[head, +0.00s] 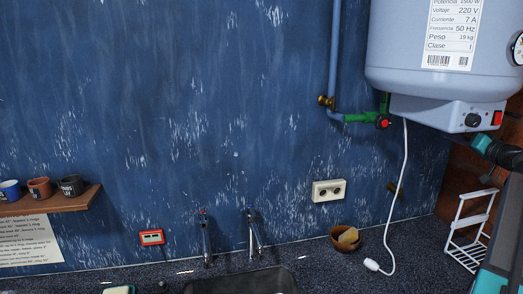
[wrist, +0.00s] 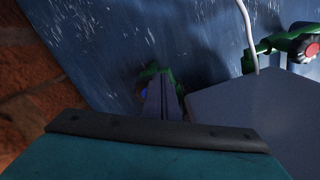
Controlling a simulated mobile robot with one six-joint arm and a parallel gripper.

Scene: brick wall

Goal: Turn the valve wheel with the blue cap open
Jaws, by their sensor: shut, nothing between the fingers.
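A green valve (wrist: 152,72) with a bit of blue (wrist: 144,95) shows at the middle of the wrist view, close to the blue wall. My gripper (wrist: 164,84) is shut and empty, its fingers in front of this valve and covering much of it. I cannot tell whether they touch the wheel or how far it is turned. In the head view the heater's lower housing hides this valve, and my arm comes in from the right. Another valve wheel with a red cap (head: 383,122) sits on the green pipe left of the heater; it also shows in the wrist view (wrist: 311,51).
The water heater (head: 400,60) hangs above, and its lower housing (wrist: 235,115) is close to the right of my fingers. A white cable (head: 399,190) hangs below it. A brick wall (wrist: 25,85) is at the left in the wrist view. A white rack (head: 468,230) stands below.

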